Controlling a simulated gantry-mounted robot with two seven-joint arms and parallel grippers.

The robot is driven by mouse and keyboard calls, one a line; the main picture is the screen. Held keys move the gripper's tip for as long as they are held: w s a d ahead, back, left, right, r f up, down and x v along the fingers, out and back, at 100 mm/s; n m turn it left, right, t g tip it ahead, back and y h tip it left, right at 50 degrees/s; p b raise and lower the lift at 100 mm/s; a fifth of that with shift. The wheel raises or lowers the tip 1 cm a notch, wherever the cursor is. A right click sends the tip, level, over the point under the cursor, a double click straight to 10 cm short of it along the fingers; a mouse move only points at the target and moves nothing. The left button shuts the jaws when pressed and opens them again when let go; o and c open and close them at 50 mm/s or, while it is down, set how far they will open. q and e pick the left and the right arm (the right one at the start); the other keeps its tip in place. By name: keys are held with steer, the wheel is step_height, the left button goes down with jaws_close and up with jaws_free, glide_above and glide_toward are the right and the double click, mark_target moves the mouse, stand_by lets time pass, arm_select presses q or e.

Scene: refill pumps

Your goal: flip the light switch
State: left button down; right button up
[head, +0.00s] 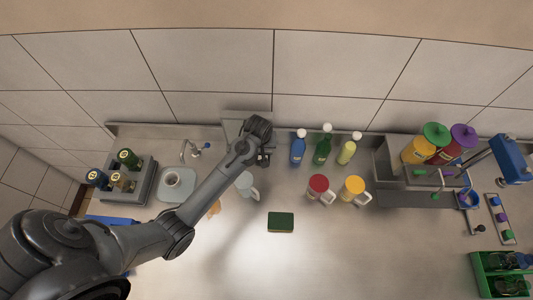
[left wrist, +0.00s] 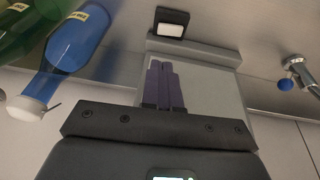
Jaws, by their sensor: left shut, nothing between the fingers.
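My left gripper (head: 264,160) reaches over the counter to the back edge by the wall. In the left wrist view its two purple-grey fingers (left wrist: 164,88) are closed together and empty, in front of a pale grey panel (left wrist: 212,92). A small white rocker in a black square frame (left wrist: 171,27), which looks like the light switch, lies beyond the fingertips, apart from them. I cannot tell which way the rocker is tipped. In the head view my arm and gripper hide the switch; part of the grey panel (head: 232,127) shows behind them. My right gripper is not in view.
A blue bottle (head: 298,149) and a green bottle (head: 323,148) stand right of the gripper. The tap (head: 190,148) is to the left.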

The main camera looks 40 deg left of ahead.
mark_target(267, 156)
arm_select(q)
steer(key=x, duration=0.8)
steer(key=shift+s+d+f, duration=0.15)
steer(key=shift+s+d, duration=0.05)
steer(key=shift+d, duration=0.2)
steer(key=shift+f, duration=0.65)
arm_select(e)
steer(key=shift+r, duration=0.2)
